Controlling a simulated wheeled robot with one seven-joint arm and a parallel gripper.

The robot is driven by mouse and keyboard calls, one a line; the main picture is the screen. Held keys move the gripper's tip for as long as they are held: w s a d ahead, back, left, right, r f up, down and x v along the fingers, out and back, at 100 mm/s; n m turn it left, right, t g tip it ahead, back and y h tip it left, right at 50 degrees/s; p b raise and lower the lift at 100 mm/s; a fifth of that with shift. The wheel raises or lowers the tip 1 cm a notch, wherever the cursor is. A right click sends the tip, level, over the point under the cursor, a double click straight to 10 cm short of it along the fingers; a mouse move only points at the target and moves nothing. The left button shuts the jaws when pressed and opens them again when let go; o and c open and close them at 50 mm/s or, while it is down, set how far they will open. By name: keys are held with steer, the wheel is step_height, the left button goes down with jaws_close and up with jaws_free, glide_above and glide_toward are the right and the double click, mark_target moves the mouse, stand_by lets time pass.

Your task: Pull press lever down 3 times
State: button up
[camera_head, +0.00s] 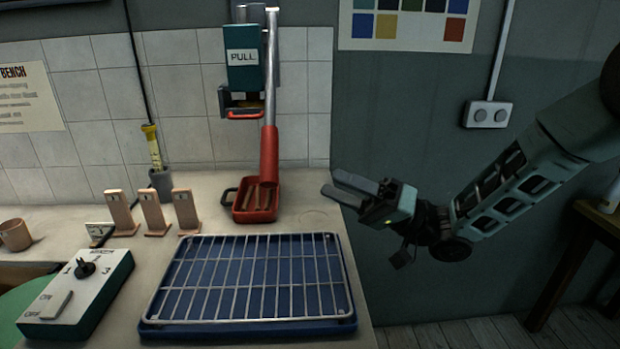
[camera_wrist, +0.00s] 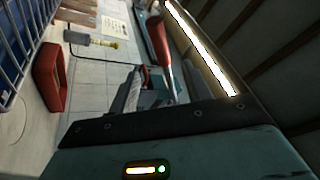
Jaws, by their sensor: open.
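The press is a dark green box marked PULL (camera_head: 243,58), mounted on the tiled wall at the back of the bench. Its lever is a grey metal bar with a red handle (camera_head: 268,155), hanging down at the box's right side. The red handle also shows in the wrist view (camera_wrist: 163,57). My gripper (camera_head: 350,188) is open and empty, to the right of the handle and a little lower, apart from it. Its fingers point left. A red tray (camera_head: 240,213) with several brown sticks in it stands below the handle.
A wire rack (camera_head: 250,275) on a blue tray lies at the bench front. Several clay test tiles (camera_head: 153,212) stand to the left. A control box with a dial (camera_head: 84,268) sits front left. A yellow-topped tool (camera_head: 153,150) stands behind. Right of the bench is open floor.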

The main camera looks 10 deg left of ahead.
steer(key=shift+v, duration=1.3)
steer(key=s+d+h+p, duration=0.1)
steer(key=s+d+h, duration=0.4)
steer(key=s+h, duration=0.2)
steer(key=s+d+f+h+p, duration=0.1)
steer(key=s+d+h, duration=0.4)
steer(key=s, duration=0.5)
steer(key=s+d+t+h+p, duration=0.1)
steer(key=s+d+h+p, duration=0.2)
steer(key=s+d+h, duration=0.2)
steer(key=s+h, duration=0.3)
steer(key=h, duration=0.2)
steer(key=shift+s+d+f, duration=0.15)
steer(key=shift+s+f, duration=0.15)
steer(key=shift+f, duration=0.05)
